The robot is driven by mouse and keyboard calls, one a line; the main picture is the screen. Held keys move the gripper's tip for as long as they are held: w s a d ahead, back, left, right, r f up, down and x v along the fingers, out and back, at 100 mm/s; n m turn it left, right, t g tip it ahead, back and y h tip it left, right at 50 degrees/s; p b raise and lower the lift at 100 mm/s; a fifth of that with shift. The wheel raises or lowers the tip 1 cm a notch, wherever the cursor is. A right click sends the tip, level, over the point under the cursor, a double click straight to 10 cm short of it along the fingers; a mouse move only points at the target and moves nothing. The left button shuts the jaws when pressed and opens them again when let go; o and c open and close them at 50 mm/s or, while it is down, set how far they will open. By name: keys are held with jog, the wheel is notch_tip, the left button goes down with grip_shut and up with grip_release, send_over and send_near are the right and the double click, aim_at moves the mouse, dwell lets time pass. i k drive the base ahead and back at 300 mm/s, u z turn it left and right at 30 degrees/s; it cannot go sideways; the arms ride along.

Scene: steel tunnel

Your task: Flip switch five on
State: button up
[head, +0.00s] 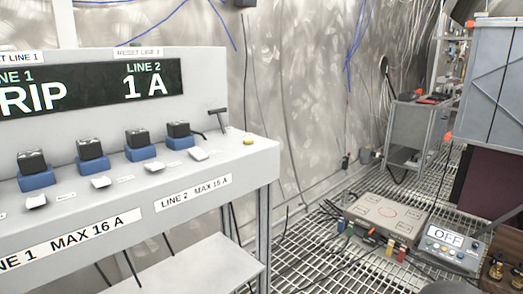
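A grey switch console (265,155) fills the left side of the head view. Small white switches sit along its front: one at the far left (36,201), one right of it (101,182), and one near the right end (198,154). Behind them are black blocks on blue bases (92,155). The labels beside the switches are too small to read, so I cannot tell which is five or how each is set. The display (110,85) reads "RIP", cut off at the left, under line 1, and "1 A" under line 2. My gripper is not in view.
A dark lever (220,118) and a yellow button (248,141) are at the console's right end. A lower shelf (190,270) is under it. On the grating floor are a grey box (387,215), a unit reading "OFF" (447,240) and cables. A cart (415,130) stands farther back.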

aim_at(197, 153)
jog(key=u, duration=1.1)
jog(key=i, duration=0.35)
jog(key=z, duration=1.1)
